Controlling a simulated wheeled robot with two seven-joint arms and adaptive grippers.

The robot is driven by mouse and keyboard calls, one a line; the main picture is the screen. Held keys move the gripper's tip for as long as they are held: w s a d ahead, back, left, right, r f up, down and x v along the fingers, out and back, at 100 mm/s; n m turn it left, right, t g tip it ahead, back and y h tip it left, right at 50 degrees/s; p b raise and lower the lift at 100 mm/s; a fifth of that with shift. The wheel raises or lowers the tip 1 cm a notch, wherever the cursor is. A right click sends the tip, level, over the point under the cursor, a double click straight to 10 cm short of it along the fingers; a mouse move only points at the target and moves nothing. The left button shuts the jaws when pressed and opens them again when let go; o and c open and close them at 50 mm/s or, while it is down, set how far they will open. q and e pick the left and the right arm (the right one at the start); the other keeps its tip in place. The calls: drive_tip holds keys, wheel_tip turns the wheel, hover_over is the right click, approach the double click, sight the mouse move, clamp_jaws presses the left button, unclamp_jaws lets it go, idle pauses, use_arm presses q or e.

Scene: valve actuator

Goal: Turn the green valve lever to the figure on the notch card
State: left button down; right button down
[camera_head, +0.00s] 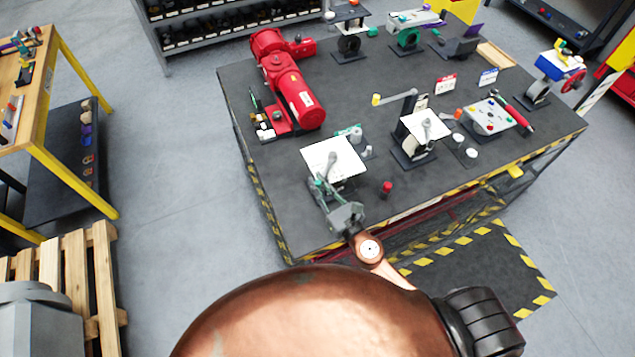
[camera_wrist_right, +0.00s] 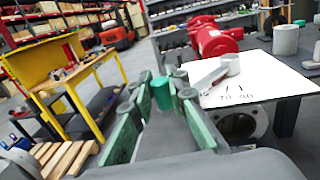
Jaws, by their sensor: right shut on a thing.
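The valve with the green-tipped lever stands near the front left of the dark table, under a white notch card (camera_head: 340,150). In the right wrist view the card (camera_wrist_right: 262,82) shows short marks and figures that look like 70 and 90. A grey lever arm (camera_wrist_right: 208,82) runs over the card from a grey hub (camera_wrist_right: 230,65) to a green knob (camera_wrist_right: 163,93). My right gripper (camera_head: 321,184) reaches in from the front. Its fingers, with green inner pads, are shut around the green knob (camera_wrist_right: 163,93). My left gripper is not in view.
A red motor unit (camera_head: 295,95) stands behind and left of the valve. A red knob (camera_head: 387,188) is close to its right. Another valve with a white plate (camera_head: 427,124) and a grey panel (camera_head: 490,116) stand farther right. The table's left front corner is clear.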

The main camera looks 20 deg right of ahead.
drive_tip(key=shift+d, duration=0.2)
drive_tip(key=c, duration=1.9)
unclamp_jaws()
drive_tip(key=shift+w, duration=0.1)
drive_tip(key=shift+o, duration=0.3)
drive_tip(key=v, duration=1.2)
drive_tip(key=shift+a, duration=0.1)
